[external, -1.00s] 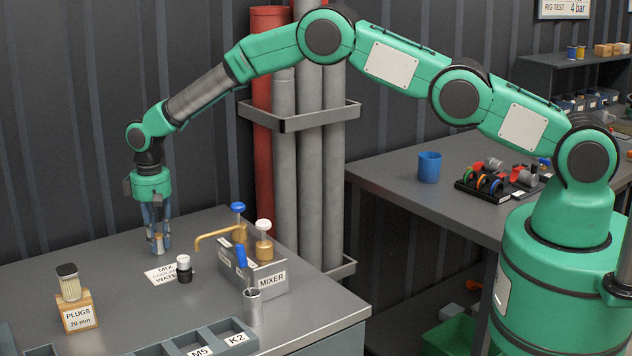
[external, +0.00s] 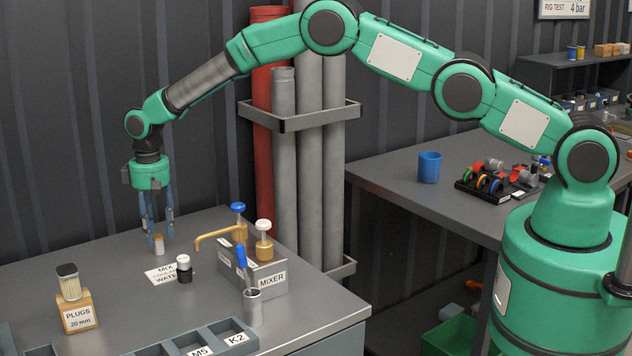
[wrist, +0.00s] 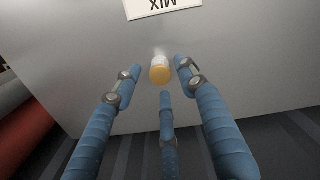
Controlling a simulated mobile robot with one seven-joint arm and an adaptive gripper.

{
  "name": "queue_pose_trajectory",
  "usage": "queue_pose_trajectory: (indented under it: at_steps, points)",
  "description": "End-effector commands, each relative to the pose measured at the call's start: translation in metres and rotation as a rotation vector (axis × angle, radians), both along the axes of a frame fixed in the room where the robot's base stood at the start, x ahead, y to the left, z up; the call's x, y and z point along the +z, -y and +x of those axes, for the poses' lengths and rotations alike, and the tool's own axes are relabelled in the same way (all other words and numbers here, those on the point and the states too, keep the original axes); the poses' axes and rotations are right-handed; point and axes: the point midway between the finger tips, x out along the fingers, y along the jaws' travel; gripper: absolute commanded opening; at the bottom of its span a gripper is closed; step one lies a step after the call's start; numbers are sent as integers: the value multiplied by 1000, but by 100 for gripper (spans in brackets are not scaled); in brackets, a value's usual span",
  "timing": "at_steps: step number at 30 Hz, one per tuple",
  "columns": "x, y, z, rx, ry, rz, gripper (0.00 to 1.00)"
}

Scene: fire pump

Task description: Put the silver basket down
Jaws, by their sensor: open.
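The silver basket is a small silvery cylinder (external: 159,244) with a tan-orange top. It stands upright on the grey bench, just behind the white MIX label (external: 165,274). In the wrist view the basket (wrist: 160,71) shows its orange top, with its pale silvery side beyond. My gripper (external: 157,232) is above the basket, pointing down, with its blue fingers spread open. In the wrist view my gripper (wrist: 160,80) has its fingers around the basket with visible gaps, and none appears to touch it.
A black-and-white small jar (external: 184,268) stands close to the right of the basket. The grey MIXER box (external: 267,276) with its brass spout is further right. A PLUGS block (external: 78,313) with a filter stands front left. The bench left of the basket is clear.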

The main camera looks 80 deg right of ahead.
Motion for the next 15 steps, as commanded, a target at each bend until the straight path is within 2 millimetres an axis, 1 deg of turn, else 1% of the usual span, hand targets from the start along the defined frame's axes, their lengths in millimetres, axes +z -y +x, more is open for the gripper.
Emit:
queue_pose_trajectory:
  at_steps: [1, 9, 15]
  points:
    - [11, 0, 1, 0, 4, -1, 41]
    - [56, 0, 1, 0, 4, -1, 41]
    - [79, 0, 1, 0, 2, 0, 41]
